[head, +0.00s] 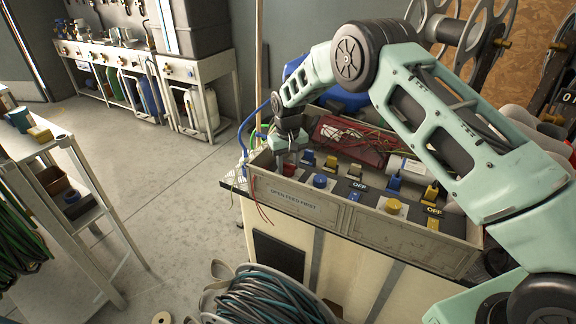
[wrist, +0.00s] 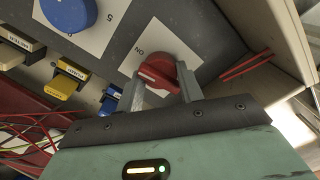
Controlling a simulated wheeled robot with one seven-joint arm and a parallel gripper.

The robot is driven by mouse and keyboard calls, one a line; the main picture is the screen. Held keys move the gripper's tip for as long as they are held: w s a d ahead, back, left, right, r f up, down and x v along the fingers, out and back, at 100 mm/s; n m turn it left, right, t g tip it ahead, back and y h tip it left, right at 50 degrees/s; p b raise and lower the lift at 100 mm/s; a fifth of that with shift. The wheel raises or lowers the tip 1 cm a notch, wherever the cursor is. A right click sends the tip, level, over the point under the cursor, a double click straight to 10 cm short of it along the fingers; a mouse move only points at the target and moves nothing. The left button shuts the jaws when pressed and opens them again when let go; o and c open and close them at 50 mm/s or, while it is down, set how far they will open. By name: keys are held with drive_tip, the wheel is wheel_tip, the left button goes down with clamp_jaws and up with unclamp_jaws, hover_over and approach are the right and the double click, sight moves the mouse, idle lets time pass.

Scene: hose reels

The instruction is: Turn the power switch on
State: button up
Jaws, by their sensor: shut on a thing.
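The red rotary switch (wrist: 160,73) sits on a white plate marked "ON" on the grey control panel. In the head view the red switch (head: 289,169) is at the panel's left end, partly covered by my gripper (head: 288,157). In the wrist view my gripper (wrist: 162,92) has one finger on each side of the red knob and is shut on it. The lower part of the knob lies between the fingers. Which way its handle points relative to the marking is hard to tell.
A blue knob (head: 320,181), a yellow knob (head: 393,206) and several small blue and yellow switches share the panel. A box rim (head: 345,228) labelled "OPEN FEED FIRST" encloses it. Loose red wires (wrist: 40,125) lie nearby. A hose reel (head: 265,297) stands in front.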

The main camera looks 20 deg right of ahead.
sight(288, 164)
drive_tip(key=shift+m, duration=0.6)
drive_tip(key=o, duration=1)
drive_tip(key=shift+r, duration=0.1)
wheel_tip(288, 164, up, 17)
drive_tip(key=b, duration=0.1)
drive_tip(key=shift+r, duration=0.15)
